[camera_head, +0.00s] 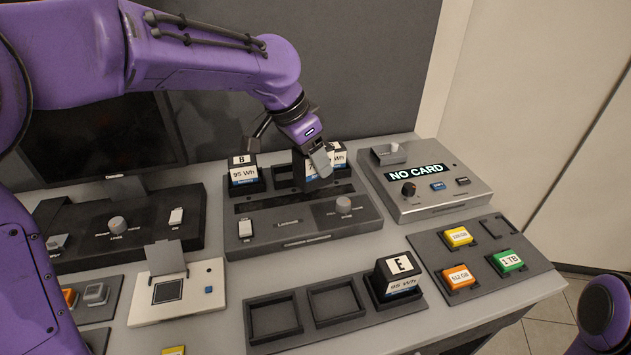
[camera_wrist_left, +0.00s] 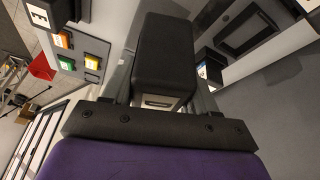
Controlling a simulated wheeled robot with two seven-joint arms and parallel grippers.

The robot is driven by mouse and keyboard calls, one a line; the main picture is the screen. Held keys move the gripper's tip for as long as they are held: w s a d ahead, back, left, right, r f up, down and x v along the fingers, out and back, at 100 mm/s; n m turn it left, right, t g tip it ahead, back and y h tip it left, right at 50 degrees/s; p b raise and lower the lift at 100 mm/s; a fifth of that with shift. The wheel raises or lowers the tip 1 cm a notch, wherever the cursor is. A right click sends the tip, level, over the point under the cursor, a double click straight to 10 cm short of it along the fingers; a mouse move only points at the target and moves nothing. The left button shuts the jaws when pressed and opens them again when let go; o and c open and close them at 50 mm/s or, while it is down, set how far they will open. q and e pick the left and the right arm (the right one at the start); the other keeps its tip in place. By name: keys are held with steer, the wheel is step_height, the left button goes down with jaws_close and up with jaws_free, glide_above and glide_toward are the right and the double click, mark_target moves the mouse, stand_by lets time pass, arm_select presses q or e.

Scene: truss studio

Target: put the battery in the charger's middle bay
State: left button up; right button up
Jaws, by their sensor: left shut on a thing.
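My left gripper (camera_head: 319,160) is shut on a dark battery (camera_head: 305,168) with a white and blue label, partly hidden by the fingers. In the left wrist view the battery (camera_wrist_left: 165,50) fills the space between the fingers. It is held over the charger (camera_head: 290,218), by the middle and right bays; I cannot tell whether it touches. Battery B (camera_head: 243,172) stands in the left bay. Another battery (camera_head: 340,153) stands at the right bay, partly hidden behind the gripper. Part of the dark middle bay (camera_head: 284,174) shows left of the held battery. My right gripper is out of view.
Battery E (camera_head: 397,277) stands in the right slot of a front tray (camera_head: 315,327); its other slots are empty. A card reader (camera_head: 425,183) reading NO CARD and a mat (camera_head: 478,243) of coloured cards are to the right. Other consoles (camera_head: 120,232) and a small white device (camera_head: 172,290) are left.

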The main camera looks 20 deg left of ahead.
arm_select(q)
steer(key=a+r+m+b, duration=0.2)
steer(key=a+m, duration=0.1)
steer(key=a, duration=0.2)
steer(key=w+a+f+p, duration=0.3)
steer(key=w+a, duration=0.1)
steer(key=w, duration=0.3)
steer(key=shift+g+h, duration=0.3)
steer(key=shift+h, duration=0.1)
steer(key=shift+w+a+f, duration=0.4)
steer(key=shift+w+f, duration=0.3)
steer(key=shift+f, duration=0.9)
steer(key=shift+w+a+f, duration=0.4)
steer(key=shift+w+f, duration=0.25)
steer(key=shift+f, duration=0.95)
steer(key=shift+w+a+f, duration=0.4)
steer(key=shift+w+f, duration=0.3)
steer(key=shift+f, duration=0.9)
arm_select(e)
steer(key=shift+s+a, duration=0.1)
arm_select(q)
steer(key=shift+s, duration=0.1)
steer(key=o, duration=1.5)
steer(key=shift+f, duration=0.15)
